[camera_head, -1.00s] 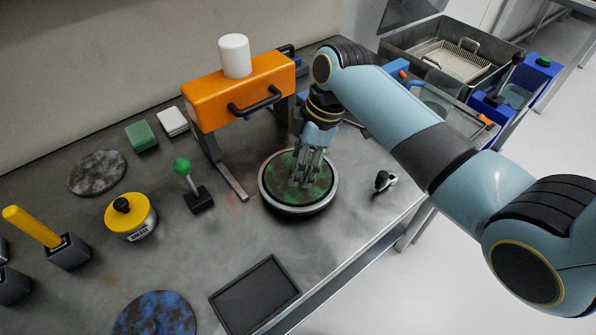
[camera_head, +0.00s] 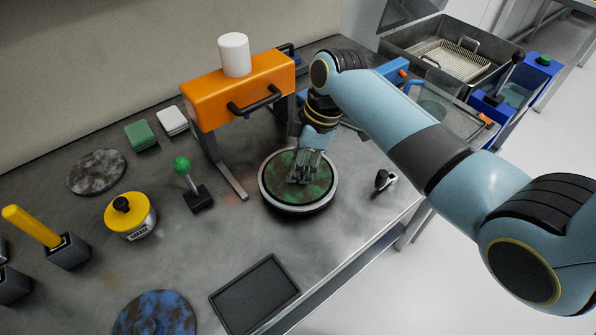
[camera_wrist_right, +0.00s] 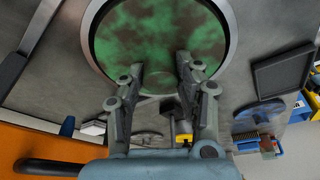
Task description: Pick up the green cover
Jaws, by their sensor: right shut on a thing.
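The green cover (camera_head: 315,188) is a round, mottled green and dark disc inside a silver-rimmed ring, in front of the orange press. It also fills the top of the right wrist view (camera_wrist_right: 160,30). My right gripper (camera_head: 299,181) points down at the middle of the cover and is shut on it. In the right wrist view the two fingertips (camera_wrist_right: 160,70) stand a little apart at the cover; the gripped part is hard to make out. The cover looks level in its ring; I cannot tell whether it is lifted. My left gripper is out of view.
The orange press (camera_head: 240,92) with a white cylinder (camera_head: 234,55) stands close behind. A green-knobbed lever (camera_head: 190,180) and yellow pot (camera_head: 130,216) are to the left. A dark tray (camera_head: 254,295) is in front.

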